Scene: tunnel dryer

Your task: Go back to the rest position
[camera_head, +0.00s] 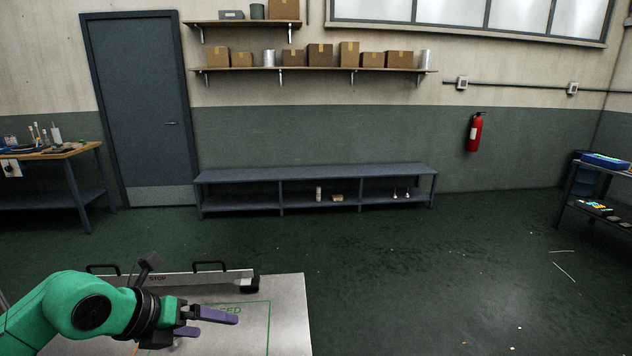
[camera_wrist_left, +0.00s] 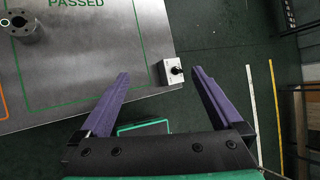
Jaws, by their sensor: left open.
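My left gripper (camera_head: 215,325) is at the end of the green arm at the lower left of the head view, over the steel table (camera_head: 288,312). Its purple fingers are apart with nothing between them. The left wrist view also shows the open left gripper (camera_wrist_left: 160,76), with table and dark floor beyond the fingers. A grey flanged metal part (camera_wrist_left: 22,26) stands on the tabletop by a green outline marked PASSED. My right gripper is in neither view.
A low barrier marked STOP (camera_head: 180,279), with black handles, runs along the table's far side. A blue bench (camera_head: 315,174) stands against the wall, a workbench (camera_head: 60,152) at left, a rack (camera_head: 598,172) at right. The green floor between is largely clear.

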